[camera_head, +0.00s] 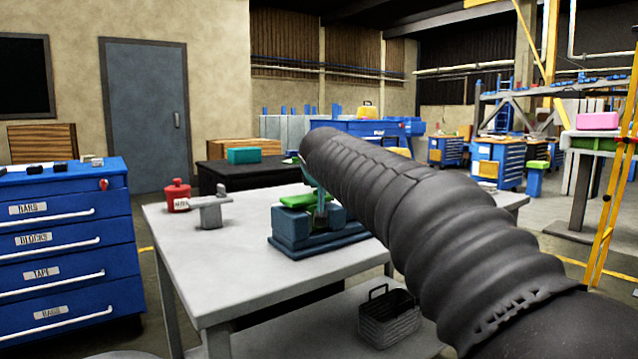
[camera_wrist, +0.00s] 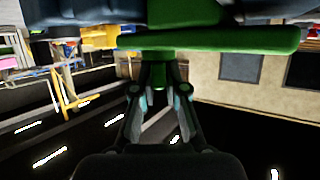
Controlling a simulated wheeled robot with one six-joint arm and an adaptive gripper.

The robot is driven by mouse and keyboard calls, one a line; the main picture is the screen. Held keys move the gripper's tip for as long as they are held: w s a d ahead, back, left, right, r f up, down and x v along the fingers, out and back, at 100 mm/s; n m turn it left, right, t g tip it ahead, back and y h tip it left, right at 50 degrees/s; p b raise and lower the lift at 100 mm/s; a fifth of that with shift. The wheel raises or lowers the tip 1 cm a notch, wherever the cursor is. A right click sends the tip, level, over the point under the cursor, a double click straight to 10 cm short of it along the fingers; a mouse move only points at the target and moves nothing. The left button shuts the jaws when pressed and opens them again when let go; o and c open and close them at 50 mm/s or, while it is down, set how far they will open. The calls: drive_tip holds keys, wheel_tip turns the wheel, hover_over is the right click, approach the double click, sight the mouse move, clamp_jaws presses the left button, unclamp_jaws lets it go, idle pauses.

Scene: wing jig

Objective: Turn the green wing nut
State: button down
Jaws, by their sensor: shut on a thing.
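The green wing nut (camera_head: 302,201) sits at the top of a blue jig (camera_head: 290,230) on the grey table. In the wrist view the wing nut (camera_wrist: 215,40) is a long green bar across the upper part, with a green middle part reaching towards my fingers. My gripper (camera_wrist: 159,78) has its fingertips closed together on that middle part. In the head view my arm covers most of the gripper and the right side of the jig. Dark blue-grey jig parts (camera_wrist: 75,18) fill the top edge of the wrist view.
On the grey table (camera_head: 225,275) a red canister (camera_head: 178,195) and a grey T-shaped block (camera_head: 211,211) stand left of the jig. A dark basket (camera_head: 388,318) is on the lower shelf. A blue drawer cabinet (camera_head: 65,255) stands at the left. The table's front left is clear.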

drive_tip(key=m+h+b, duration=0.2)
drive_tip(key=m+h, duration=0.1)
drive_tip(key=shift+a+f, duration=0.1)
drive_tip(key=shift+f, duration=0.05)
drive_tip(key=m+g+h, duration=0.1)
drive_tip(key=m+h, duration=0.1)
drive_tip(key=shift+h, duration=0.4)
drive_tip(key=m+g+h+p, duration=0.1)
drive_tip(key=m+h+p, duration=0.1)
drive_tip(key=m+g+h+p, duration=0.2)
drive_tip(key=shift+w+r, duration=0.1)
drive_tip(key=shift+r, duration=0.25)
drive_tip(key=shift+m+g+h+p, duration=0.6)
drive_tip(key=shift+m+g+p, duration=0.1)
drive_tip(key=shift+m+p, duration=0.25)
drive_tip(key=shift+f+m+g+p, duration=0.15)
drive_tip(key=shift+m+g+p, duration=0.15)
drive_tip(key=shift+p, duration=0.1)
drive_tip(key=shift+f+h, duration=0.15)
drive_tip(key=shift+h, duration=0.15)
drive_tip(key=c, duration=1.2)
unclamp_jaws()
